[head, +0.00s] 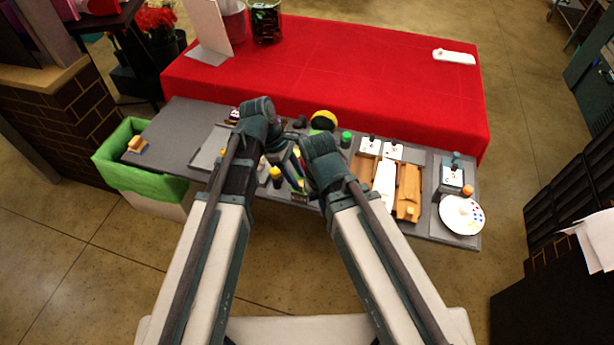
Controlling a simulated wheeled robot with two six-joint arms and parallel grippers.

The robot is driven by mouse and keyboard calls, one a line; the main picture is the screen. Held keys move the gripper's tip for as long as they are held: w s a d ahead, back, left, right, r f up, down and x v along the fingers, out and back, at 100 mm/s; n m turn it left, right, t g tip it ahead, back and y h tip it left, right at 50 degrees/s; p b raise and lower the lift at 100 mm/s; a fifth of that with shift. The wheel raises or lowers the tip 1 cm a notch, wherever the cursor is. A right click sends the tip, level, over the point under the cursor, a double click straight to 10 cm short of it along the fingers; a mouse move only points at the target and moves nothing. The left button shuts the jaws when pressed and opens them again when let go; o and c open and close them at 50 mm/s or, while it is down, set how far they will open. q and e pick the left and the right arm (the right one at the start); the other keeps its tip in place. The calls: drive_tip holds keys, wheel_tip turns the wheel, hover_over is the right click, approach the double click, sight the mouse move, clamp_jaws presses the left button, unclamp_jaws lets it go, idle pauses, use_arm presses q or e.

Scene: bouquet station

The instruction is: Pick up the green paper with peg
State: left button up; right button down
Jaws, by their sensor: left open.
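I cannot make out a green paper with a peg for certain. My two arms cover the middle of the grey bench (178,130), where it could be hidden. My left gripper (296,172) is small and partly covered between the two arms, over the middle of the bench. It is open, and I see nothing held in it. A green-capped item (346,138) stands on the bench just right of my right arm's elbow. My right gripper does not show; my right arm hides that area.
A yellow-topped jar (276,174) stands between my arms. A wooden tray (409,190), a paint palette (462,215) and a dispenser (452,175) fill the right side. A green-lined bin (130,160) is at the left. The red-covered table (370,75) behind is mostly clear.

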use_arm(q)
drive_tip(key=shift+b+x, duration=0.4)
drive_tip(key=shift+x, duration=0.55)
drive_tip(key=shift+r, duration=0.1)
clamp_jaws()
idle(0.5)
